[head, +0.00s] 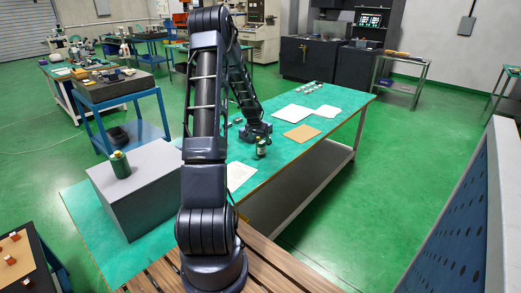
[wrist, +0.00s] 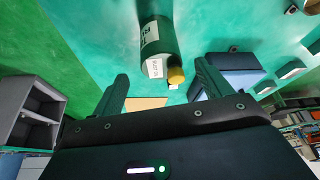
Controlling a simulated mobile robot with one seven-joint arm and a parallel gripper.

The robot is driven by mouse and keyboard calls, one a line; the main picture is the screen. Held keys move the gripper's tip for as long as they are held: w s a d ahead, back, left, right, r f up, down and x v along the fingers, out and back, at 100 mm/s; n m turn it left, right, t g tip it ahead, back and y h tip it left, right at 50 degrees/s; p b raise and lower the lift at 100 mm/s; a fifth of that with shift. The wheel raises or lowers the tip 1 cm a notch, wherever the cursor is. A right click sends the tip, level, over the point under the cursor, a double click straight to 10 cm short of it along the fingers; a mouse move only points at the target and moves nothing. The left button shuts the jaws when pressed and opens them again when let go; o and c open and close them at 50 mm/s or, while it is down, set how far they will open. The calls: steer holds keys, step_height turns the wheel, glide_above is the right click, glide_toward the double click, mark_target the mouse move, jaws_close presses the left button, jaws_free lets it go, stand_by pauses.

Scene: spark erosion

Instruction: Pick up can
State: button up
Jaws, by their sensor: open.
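A dark green can (head: 261,148) with a pale label stands on the teal table (head: 290,152), just in front of my gripper (head: 257,132) in the head view. In the wrist view a dark green cylinder (wrist: 158,38) with white labels lies ahead of my gripper (wrist: 158,88), roughly in line with the gap between the fingers. A small gold-yellow piece (wrist: 176,76) shows beside its near end; I cannot tell whether it is part of it. My fingers are apart with nothing gripped between them. A second green can (head: 120,164) stands upright on the grey box at left.
The grey box (head: 150,200) stands on the table's left part. White sheets (head: 292,112) and a brown sheet (head: 302,132) lie to the right of my gripper. Small items (head: 312,87) sit at the far end. A perforated panel (head: 450,225) stands at right.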

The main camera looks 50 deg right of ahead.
mark_target(260, 142)
steer(key=shift+x, duration=3.05)
steer(key=shift+a, duration=0.2)
steer(key=c, duration=1.2)
